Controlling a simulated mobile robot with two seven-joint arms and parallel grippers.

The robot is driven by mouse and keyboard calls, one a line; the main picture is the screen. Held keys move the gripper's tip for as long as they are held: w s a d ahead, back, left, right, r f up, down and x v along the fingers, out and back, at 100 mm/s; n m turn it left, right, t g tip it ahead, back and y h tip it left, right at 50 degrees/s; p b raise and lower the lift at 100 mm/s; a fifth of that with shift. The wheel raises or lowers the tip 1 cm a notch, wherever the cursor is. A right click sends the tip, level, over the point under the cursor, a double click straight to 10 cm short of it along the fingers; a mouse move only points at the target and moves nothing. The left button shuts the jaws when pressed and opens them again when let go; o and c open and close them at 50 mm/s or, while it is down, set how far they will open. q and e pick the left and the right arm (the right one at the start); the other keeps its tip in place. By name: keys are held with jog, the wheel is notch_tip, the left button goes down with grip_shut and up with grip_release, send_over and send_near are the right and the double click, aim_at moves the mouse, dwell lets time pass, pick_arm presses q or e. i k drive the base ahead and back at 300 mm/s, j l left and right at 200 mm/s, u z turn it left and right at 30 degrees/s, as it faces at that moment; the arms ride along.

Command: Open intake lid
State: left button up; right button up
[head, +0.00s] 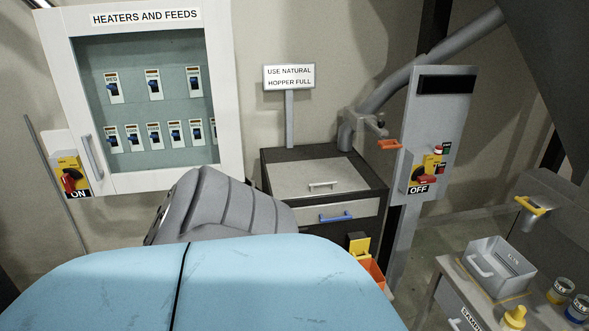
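A dark cabinet (376,187) stands in the middle of the head view, against the wall. On its top is a flat grey lid (290,178) with a pale bar handle (322,184) near its front edge. The lid lies flat and looks closed. Below it is a grey front panel with a blue handle (336,217). No label on the lid is readable as intake. Neither of my grippers shows in this view.
A large pale blue form and a grey ribbed form fill the lower foreground and hide the cabinet's lower left. A switch post (436,125) marked OFF stands right of the cabinet. A glass-fronted panel (225,100) hangs left. A bench with a grey bin (497,267) stands lower right.

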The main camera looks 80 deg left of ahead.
aim_at(319, 178)
jog(key=u, duration=2.45)
jog(key=i+j, duration=0.15)
jog(key=i, duration=0.4)
jog(key=i+j, duration=0.2)
jog(key=i, duration=0.3)
